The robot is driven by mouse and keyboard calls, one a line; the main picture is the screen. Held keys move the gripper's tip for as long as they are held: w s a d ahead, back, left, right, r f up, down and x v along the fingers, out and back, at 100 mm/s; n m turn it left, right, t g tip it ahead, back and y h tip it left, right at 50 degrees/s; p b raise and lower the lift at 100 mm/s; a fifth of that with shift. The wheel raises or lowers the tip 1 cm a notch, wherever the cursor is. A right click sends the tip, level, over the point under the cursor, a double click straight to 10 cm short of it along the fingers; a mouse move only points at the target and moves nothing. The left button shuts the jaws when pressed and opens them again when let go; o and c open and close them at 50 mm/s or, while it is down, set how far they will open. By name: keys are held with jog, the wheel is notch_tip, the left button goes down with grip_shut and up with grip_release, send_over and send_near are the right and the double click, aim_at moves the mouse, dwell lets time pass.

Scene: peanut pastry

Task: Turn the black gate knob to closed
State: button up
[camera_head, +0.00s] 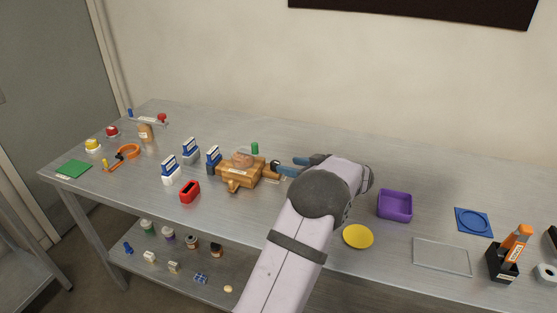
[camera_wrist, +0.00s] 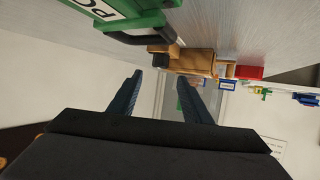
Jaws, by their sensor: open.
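The black gate knob (camera_head: 275,168) is at the right end of a tan-brown wooden-looking body (camera_head: 240,171) on the table. In the wrist view, a dark knob (camera_wrist: 158,48) shows at the near end of the brown body (camera_wrist: 194,62). My gripper (camera_head: 287,167) is just right of the knob, pointing left toward it. Its two blue fingers are apart with nothing between them in the wrist view (camera_wrist: 160,80). The knob lies a little beyond the fingertips, apart from them as far as I can tell. The knob's exact turn angle is too small to read.
A green labelled item (camera_wrist: 118,18) with a dark handle is close by in the wrist view. Blue-and-white boxes (camera_head: 190,151) and a red container (camera_head: 190,191) stand left of the body. A purple tray (camera_head: 395,205) and yellow disc (camera_head: 358,236) lie right of my arm.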

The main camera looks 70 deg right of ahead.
aim_at(275, 162)
jog(key=shift+p+x, duration=1.35)
jog(key=shift+x, duration=2.3)
jog(key=shift+d, duration=0.1)
jog(key=c, duration=1)
